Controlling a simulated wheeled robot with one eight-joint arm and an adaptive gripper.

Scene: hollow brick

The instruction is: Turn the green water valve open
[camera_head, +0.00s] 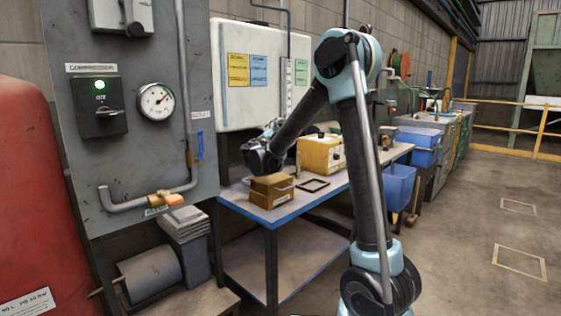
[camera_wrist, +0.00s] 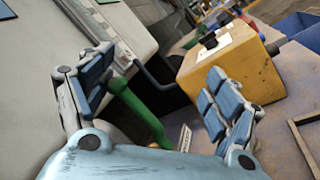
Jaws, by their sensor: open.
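A green bar (camera_wrist: 145,112) shows in the wrist view, running slantwise between my two fingers; I take it for part of the green water valve. My gripper (camera_wrist: 156,92) is open, with padded fingers spread wide on either side of the bar. The bar lies nearer the left finger, and contact cannot be made out. In the head view my gripper (camera_head: 262,158) is by the wall above the workbench, and the green bar cannot be made out there.
A yellow box (camera_head: 321,154) stands on the blue-edged workbench (camera_head: 286,214); it is beyond my right finger in the wrist view (camera_wrist: 226,72). A brown box (camera_head: 273,191) sits below my gripper. A grey panel (camera_head: 150,60) with pipe and gauge stands left. The floor at right is clear.

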